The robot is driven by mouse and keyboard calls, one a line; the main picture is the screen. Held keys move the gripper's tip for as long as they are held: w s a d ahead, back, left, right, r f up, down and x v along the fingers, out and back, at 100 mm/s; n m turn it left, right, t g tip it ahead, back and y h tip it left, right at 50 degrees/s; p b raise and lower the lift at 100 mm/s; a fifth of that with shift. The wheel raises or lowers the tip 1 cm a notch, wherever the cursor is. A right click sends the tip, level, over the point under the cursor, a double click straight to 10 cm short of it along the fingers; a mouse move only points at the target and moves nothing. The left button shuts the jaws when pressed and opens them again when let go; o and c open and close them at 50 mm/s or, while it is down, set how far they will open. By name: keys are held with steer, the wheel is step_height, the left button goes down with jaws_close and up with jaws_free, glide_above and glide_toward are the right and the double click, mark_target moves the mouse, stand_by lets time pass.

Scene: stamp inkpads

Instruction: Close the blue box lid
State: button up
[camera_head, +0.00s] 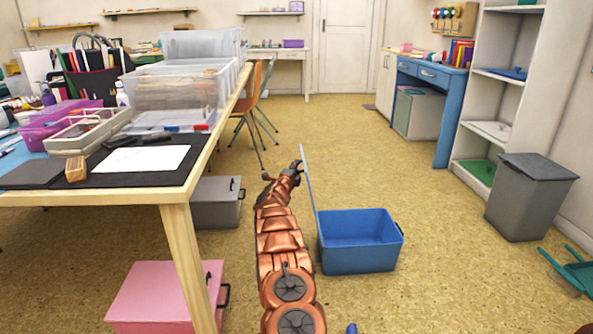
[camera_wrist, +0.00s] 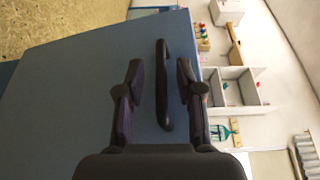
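The blue box (camera_head: 358,260) stands on the floor, open at the top and apparently empty. Its blue lid (camera_head: 309,185) stands nearly upright along the box's left side, seen almost edge-on. My gripper (camera_head: 296,167) is at the upper left of the lid, on its outer side. In the wrist view the lid (camera_wrist: 75,100) fills much of the picture as a flat blue-grey face. A dark bar handle (camera_wrist: 162,90) lies on it, between the two fingers of my gripper (camera_wrist: 160,70). The fingers are apart, with gaps on both sides of the handle.
A wooden table (camera_head: 175,205) is at the left, with a grey box (camera_head: 213,207) and a pink box (camera_head: 150,297) beneath it. A grey bin (camera_head: 530,200) and white shelves (camera_head: 500,95) stand at the right.

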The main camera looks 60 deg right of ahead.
steer(key=shift+c, duration=0.4)
jaws_close()
stand_by(0.4)
